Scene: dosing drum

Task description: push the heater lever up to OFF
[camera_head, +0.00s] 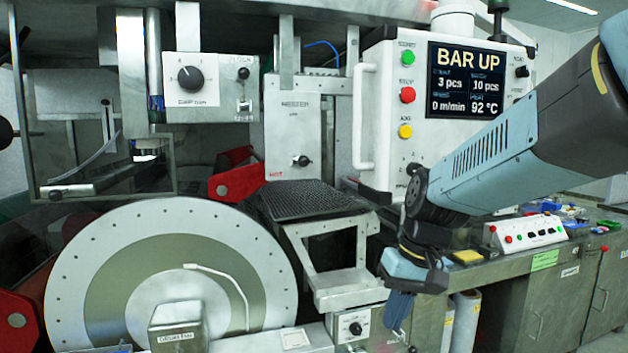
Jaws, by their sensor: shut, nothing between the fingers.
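My gripper (397,316) points down at the lower centre right, its blue fingers shut and empty. It is in front of, or just right of, a small grey control box (343,322) with a round black knob (355,328). A small dark part (411,349) shows at the bottom edge below the fingers; I cannot tell if it is a lever. A plate (290,128) in the centre carries a small dark switch (303,161), with red HOT lettering at its lower left.
A white panel (377,60) with buttons and a screen reading BAR UP and 92 °C stands behind my arm. A large pale disc (75,265) fills the lower left. A black ribbed plate (312,200) on a metal bracket (300,238) juts out left of my gripper.

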